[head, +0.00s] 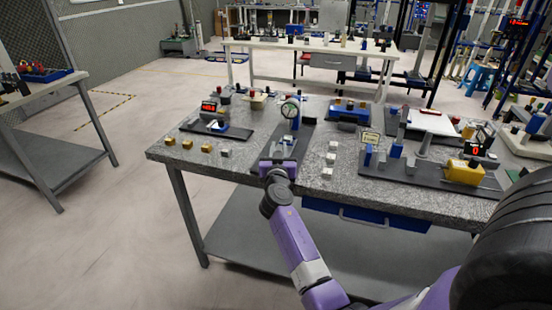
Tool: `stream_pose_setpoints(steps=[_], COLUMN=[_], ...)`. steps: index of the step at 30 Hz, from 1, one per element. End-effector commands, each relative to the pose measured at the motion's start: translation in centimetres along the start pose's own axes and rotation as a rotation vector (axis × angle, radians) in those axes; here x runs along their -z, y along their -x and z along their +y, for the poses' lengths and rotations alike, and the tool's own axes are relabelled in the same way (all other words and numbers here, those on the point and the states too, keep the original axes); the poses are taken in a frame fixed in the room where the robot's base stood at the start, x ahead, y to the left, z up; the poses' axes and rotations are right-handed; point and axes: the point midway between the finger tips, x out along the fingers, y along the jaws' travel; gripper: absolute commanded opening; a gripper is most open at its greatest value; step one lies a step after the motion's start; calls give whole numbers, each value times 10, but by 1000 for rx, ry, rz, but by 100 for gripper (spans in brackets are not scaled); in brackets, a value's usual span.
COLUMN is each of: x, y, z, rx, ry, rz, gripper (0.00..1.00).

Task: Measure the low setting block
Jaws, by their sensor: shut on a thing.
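My gripper (279,160) is at the front part of the table, just in front of a dial gauge (289,109) on a blue stand. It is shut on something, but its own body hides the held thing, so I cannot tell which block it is. Small silver blocks (331,159) stand in a row to its right. Brass-coloured blocks (206,148) and a grey block (225,153) sit to its left. No label shows which one is the low setting block. A red display (209,106) stands at the left and another reading 0 (475,150) at the right.
A blue drawer (370,214) hangs under the front edge. A clipboard (430,122) lies at the back right.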

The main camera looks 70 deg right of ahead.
Motion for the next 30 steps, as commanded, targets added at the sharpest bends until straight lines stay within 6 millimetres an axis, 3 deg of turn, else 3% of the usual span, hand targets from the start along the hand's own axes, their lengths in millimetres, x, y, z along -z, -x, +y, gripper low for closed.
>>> stream_pose_setpoints(steps=[6,7,10,22,30], x=[-1,-1,-1,-1,-3], y=[1,1,1,6,48], z=[0,0,0,0,-1], rx=[1,1,1,1,3], ry=[1,1,1,1,2], rz=[-3,-3,-3,0,-1], gripper=[0,25,44,45,45])
